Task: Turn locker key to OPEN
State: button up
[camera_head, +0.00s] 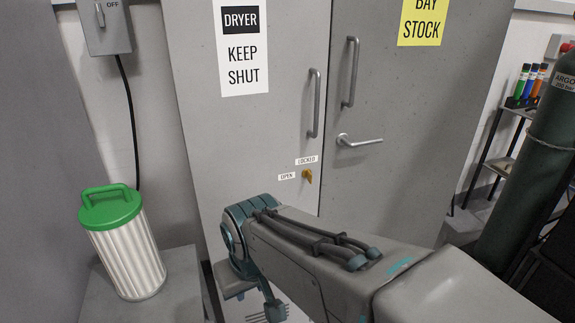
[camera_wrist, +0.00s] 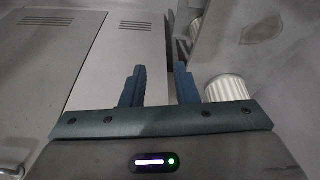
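The small brass key (camera_head: 307,175) sits in the grey locker door (camera_head: 285,110) in the head view. Its grip looks roughly upright, below the LOCKED label (camera_head: 306,160). The OPEN label (camera_head: 287,177) is to its left. My arm passes in front of the door's lower part, below the key. In the wrist view my gripper (camera_wrist: 159,80) has its two blue fingers apart with nothing between them. The key is not visible in the wrist view, and my gripper is mostly hidden behind my arm in the head view.
A green-lidded white canister (camera_head: 125,245) stands on a grey stand at left; its ribbed body shows in the wrist view (camera_wrist: 228,88). A lever handle (camera_head: 358,140) sticks out right of the key, with bar handles above. A gas cylinder (camera_head: 535,160) stands at right.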

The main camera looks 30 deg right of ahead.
jog(key=w+d+f+m+t+h+b, duration=0.1)
jog(key=w+d+f+t+h+b, duration=0.15)
jog(key=w+d, duration=0.55)
jog(key=w+d+f+m+t+h+b, duration=0.1)
jog(key=w+d+m+t+h+b, duration=0.25)
jog(key=d, duration=0.65)
jog(key=d+n+t+y+b, duration=0.2)
jog(key=d+t+b, duration=0.3)
jog(key=d+t, duration=0.5)
jog(key=w+d+g, duration=0.1)
jog(key=w+d, duration=0.1)
jog(key=w, duration=0.5)
jog(key=w+d, duration=0.3)
jog(key=w, duration=0.4)
jog(key=shift+g, duration=0.4)
grip_shut()
